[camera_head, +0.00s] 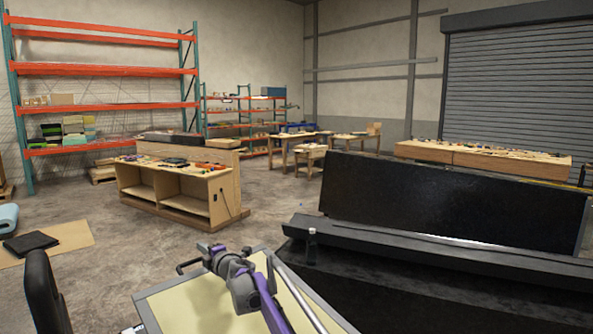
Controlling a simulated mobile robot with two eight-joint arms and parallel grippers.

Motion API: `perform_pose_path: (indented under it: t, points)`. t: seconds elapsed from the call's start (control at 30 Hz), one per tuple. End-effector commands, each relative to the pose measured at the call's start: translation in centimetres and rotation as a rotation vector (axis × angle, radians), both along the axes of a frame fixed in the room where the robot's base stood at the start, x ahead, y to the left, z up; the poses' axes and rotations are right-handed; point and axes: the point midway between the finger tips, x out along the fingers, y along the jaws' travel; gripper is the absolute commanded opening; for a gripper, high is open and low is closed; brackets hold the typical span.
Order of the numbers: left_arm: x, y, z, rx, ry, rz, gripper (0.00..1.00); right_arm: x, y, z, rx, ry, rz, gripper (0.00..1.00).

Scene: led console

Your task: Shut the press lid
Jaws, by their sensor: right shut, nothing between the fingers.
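A wide black panel (450,201) stands raised and leaning back behind a black machine body (410,292) at the right; it looks like the press lid, standing open. A narrow black ledge (440,249) runs along the panel's foot, with a thin bright gap between them. My right gripper (205,250), on a grey and purple arm, is shut and empty. It is well left of the black panel and apart from it, in front of or over a pale framed surface (188,307). My left gripper is out of view.
A grey rod (302,295) lies along the pale surface's right side. A black rounded shape (45,296) is at lower left. A wooden workbench (180,190) stands beyond, with open floor around it.

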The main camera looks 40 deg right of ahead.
Motion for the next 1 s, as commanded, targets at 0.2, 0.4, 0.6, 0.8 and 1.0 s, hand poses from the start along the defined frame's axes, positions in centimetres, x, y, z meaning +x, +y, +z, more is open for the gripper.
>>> perform_pose_path:
  t: [0.2, 0.4, 0.6, 0.8, 1.0]
  points:
    - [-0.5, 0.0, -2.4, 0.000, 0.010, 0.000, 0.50, 1.5, 0.2, -6.7, -0.013, 0.121, 0.001, 0.00]
    - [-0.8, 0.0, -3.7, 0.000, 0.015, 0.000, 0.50, 2.3, 0.3, -11.2, -0.014, 0.184, 0.001, 0.00]
    - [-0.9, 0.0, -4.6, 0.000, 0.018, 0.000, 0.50, 2.7, 0.3, -14.2, -0.013, 0.182, 0.001, 0.00]
    - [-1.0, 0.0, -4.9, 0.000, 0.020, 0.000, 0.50, 2.8, 0.3, -15.7, -0.013, 0.181, 0.001, 0.00]
    - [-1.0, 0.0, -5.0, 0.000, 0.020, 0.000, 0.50, 2.8, 0.3, -16.3, -0.014, 0.181, 0.003, 0.00]
